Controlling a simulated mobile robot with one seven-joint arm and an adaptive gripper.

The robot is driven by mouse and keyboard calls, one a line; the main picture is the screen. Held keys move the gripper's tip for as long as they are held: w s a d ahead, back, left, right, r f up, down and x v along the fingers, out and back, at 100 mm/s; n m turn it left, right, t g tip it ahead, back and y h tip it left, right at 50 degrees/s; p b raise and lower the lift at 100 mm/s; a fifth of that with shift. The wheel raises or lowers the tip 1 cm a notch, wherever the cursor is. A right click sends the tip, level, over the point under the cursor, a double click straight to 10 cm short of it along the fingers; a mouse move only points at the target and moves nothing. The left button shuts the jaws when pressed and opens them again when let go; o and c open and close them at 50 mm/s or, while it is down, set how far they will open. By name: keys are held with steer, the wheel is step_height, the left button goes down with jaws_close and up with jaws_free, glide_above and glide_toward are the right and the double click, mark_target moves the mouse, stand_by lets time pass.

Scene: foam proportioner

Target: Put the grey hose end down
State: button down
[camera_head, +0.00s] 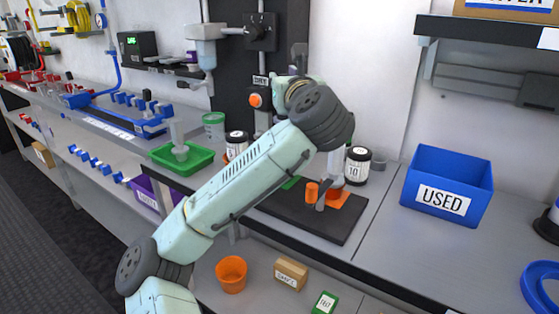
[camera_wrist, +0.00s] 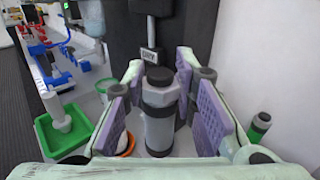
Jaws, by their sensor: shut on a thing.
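In the wrist view, the grey hose end (camera_wrist: 160,130) is an upright grey cylinder with a dark grey collar and cap. It stands between the purple-padded fingers of my gripper (camera_wrist: 160,92), which is shut on it.
A dark mat (camera_head: 290,215) with orange pieces lies on the grey bench below my wrist. A green tray (camera_head: 180,160) is left of it, labelled jars (camera_head: 357,166) stand behind, and a blue USED bin (camera_head: 446,185) is at right. Bare bench lies between mat and bin.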

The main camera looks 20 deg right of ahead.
step_height(320, 180, down, 10)
steer(key=shift+r, duration=0.15)
steer(key=c, duration=1.3)
jaws_free()
steer(key=shift+s, duration=0.2)
steer(key=s, duration=0.4)
steer(key=s+a+b, duration=0.1)
steer(key=s, duration=0.6)
steer(key=shift+s+a, duration=0.25)
steer(key=shift+s, duration=0.1)
